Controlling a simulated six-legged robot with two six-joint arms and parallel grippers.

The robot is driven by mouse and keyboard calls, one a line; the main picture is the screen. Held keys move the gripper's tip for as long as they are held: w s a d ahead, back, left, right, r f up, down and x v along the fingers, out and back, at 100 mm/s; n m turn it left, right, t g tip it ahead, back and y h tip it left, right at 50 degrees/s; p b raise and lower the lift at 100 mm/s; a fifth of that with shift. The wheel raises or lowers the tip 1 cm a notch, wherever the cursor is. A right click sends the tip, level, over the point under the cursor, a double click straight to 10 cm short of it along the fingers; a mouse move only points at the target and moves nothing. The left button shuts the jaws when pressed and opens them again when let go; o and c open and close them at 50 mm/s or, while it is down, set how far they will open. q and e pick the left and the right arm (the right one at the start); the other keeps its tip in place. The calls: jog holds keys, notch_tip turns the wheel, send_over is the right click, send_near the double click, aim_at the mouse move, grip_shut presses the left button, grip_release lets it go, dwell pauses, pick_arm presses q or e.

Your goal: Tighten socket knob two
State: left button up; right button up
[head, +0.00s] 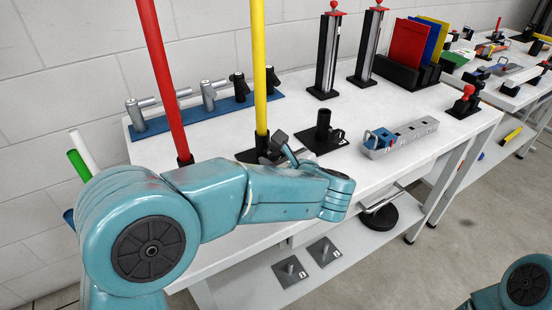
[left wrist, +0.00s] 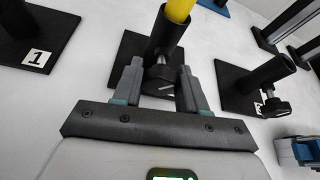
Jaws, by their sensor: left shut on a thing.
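Socket two is a black tube on a square black base (head: 247,156), and a yellow pole (head: 259,70) stands upright in it. In the left wrist view its dark knob (left wrist: 159,78) sticks out of the side of the socket tube (left wrist: 163,42), with the yellow pole (left wrist: 179,10) above. My left gripper (head: 278,150) is at the socket, its two fingers on either side of the knob in the left wrist view (left wrist: 160,72), shut on it. In the head view the knob is mostly hidden by the gripper. My right gripper is out of view.
A red pole (head: 165,80) stands to the left, partly behind my left arm. An empty black socket (head: 323,132) with a knob stands to the right. Beyond it lie a grey block with blue parts (head: 405,136) and tall black stands (head: 328,55). A blue rail (head: 190,115) lies at the back.

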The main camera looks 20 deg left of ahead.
pick_arm(q)
jog(key=shift+w+r+m+g+y+p, duration=0.1)
jog(key=shift+r+m+g+y+p, duration=0.1)
jog(key=shift+m+g+y+p, duration=0.9)
jog(key=shift+m+p, duration=0.45)
jog(key=shift+m, duration=0.65)
jog(key=o, duration=1)
jog(key=shift+f, duration=0.1)
